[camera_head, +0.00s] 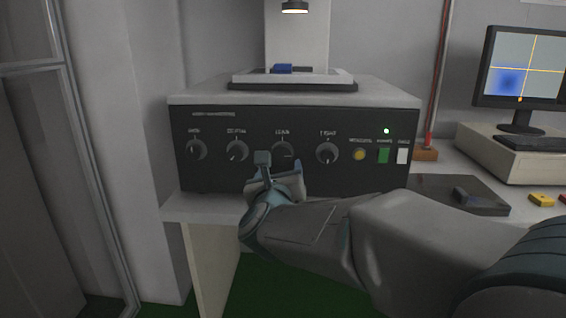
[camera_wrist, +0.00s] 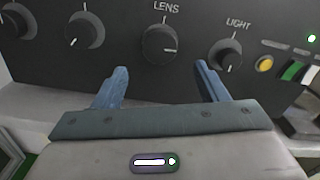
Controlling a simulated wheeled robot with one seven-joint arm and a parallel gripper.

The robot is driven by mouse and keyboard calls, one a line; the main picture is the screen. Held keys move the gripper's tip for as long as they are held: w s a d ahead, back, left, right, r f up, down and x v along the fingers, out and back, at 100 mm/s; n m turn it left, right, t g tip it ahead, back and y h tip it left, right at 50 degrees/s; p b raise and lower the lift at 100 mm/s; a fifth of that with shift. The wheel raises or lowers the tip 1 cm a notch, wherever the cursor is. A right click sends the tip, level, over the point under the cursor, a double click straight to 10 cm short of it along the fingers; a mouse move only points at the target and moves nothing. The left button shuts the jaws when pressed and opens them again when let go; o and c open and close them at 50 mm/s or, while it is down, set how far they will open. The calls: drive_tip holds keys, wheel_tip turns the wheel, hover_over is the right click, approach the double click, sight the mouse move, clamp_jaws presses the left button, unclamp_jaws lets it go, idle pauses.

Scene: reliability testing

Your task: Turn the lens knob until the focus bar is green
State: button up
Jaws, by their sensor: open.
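The lens knob (camera_head: 284,148) is a dark round knob on the black front panel of the instrument, third from the left. In the wrist view the knob (camera_wrist: 160,44) sits under the label "LENS", and its white pointer line points right. My gripper (camera_wrist: 161,68) is open and empty, its two blue fingers apart, below and in front of the knob and not around it. In the head view my gripper (camera_head: 279,166) partly covers the panel just below the knob. The monitor (camera_head: 522,80) shows a blurred blue patch and yellow cross lines. I cannot make out a green focus bar.
The light knob (camera_wrist: 226,54) is close on the right, and another knob (camera_head: 237,151) is on the left. A yellow button (camera_head: 359,154), a green switch (camera_head: 383,156) and a white switch (camera_head: 402,156) follow. A blue piece (camera_head: 282,69) lies on the stage above.

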sight(282, 158)
drive_tip(key=w, duration=0.7)
drive_tip(key=shift+w+d, duration=0.15)
drive_tip(key=shift+w, duration=0.2)
drive_tip(key=c, duration=1)
